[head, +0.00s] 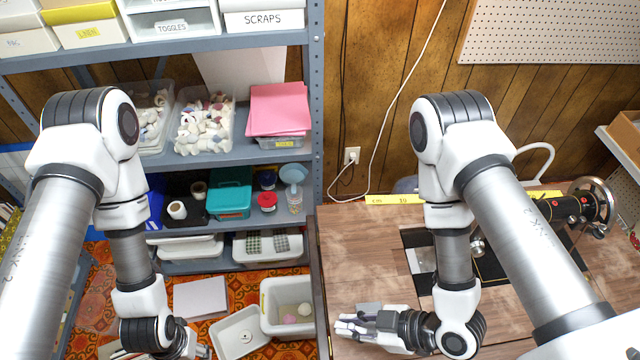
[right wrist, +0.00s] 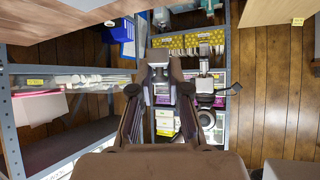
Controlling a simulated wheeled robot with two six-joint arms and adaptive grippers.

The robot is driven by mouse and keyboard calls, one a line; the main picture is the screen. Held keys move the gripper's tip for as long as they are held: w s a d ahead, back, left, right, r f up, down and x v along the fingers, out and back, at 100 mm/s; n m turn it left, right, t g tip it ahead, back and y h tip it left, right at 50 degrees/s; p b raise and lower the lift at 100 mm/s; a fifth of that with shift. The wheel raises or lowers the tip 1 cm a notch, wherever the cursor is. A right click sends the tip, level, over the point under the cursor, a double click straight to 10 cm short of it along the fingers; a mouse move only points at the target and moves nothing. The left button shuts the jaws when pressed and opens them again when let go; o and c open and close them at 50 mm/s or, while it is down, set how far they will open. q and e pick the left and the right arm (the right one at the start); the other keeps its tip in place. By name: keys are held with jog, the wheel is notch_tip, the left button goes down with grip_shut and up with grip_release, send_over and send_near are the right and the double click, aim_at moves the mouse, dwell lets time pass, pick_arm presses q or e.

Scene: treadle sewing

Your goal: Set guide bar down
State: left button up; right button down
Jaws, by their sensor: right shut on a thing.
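My right gripper (head: 350,328) is low over the left front part of the wooden sewing table (head: 352,250), its fingers pointing left. A small grey metal piece (head: 369,308), which looks like the guide bar, shows at its fingers. In the right wrist view, the two dark fingers (right wrist: 160,72) close around a grey piece (right wrist: 161,88). Whether the piece touches the tabletop is hard to tell. The black sewing machine (head: 552,209) stands on the right of the table, partly behind my right arm. My left gripper (head: 192,350) hangs over the floor at lower left; its fingers are partly cut off.
A yellow measuring strip (head: 395,200) lies along the table's back edge. A grey shelf unit (head: 317,100) with bins stands to the left. White tubs (head: 290,305) stand on the patterned floor. The table's left front is bare around my right gripper.

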jog(key=w+d+r+m+t+h, duration=0.1)
jog(key=w+r, duration=0.2)
jog(key=w, duration=0.5)
jog(key=w+d+r+m+t, duration=0.1)
jog(key=w+d+r+m, duration=0.15)
jog(key=w, duration=0.55)
jog(key=w+d+r+m+t+h, duration=0.2)
jog(key=w+d+m+t+h, duration=0.3)
jog(key=d+m+h, duration=0.3)
jog(key=shift+w+d+r+m+h, duration=0.35)
jog(key=shift+w+m+h, duration=0.15)
jog(key=shift+w+m, duration=0.6)
jog(key=shift+s, duration=0.2)
